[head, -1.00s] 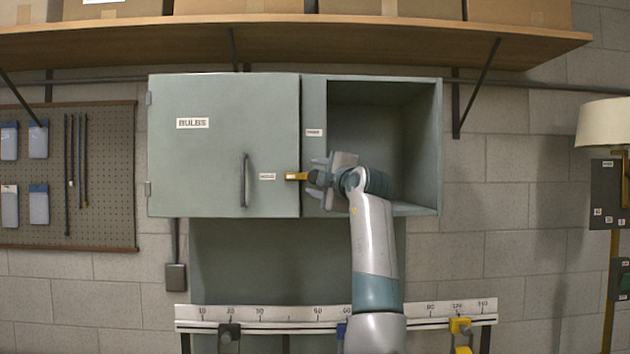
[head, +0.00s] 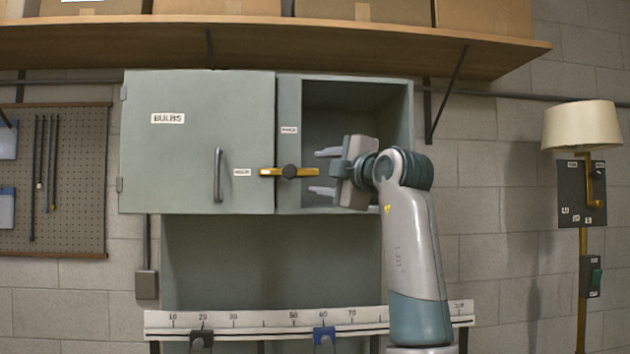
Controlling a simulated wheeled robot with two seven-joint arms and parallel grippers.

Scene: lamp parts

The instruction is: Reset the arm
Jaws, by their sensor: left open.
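My left gripper (head: 325,171) is in front of the open right compartment (head: 395,120) of a grey-green wall cabinet. Its two fingers point left, apart, with nothing between them. A yellow latch (head: 300,172) with a dark round hub lies level across the seam between the cabinet's closed left door (head: 190,90) and the middle panel. The fingertips are a little right of the latch, apart from it. The door has a "BULBS" label and a dark vertical handle (head: 218,175). My right gripper is not in view.
A wooden shelf (head: 280,38) with cardboard boxes runs above the cabinet. A numbered rail (head: 265,319) with clamps is below it. A pegboard (head: 80,210) hangs at left. A lamp (head: 582,126) with a switch panel stands at right. Bare wall lies between cabinet and lamp.

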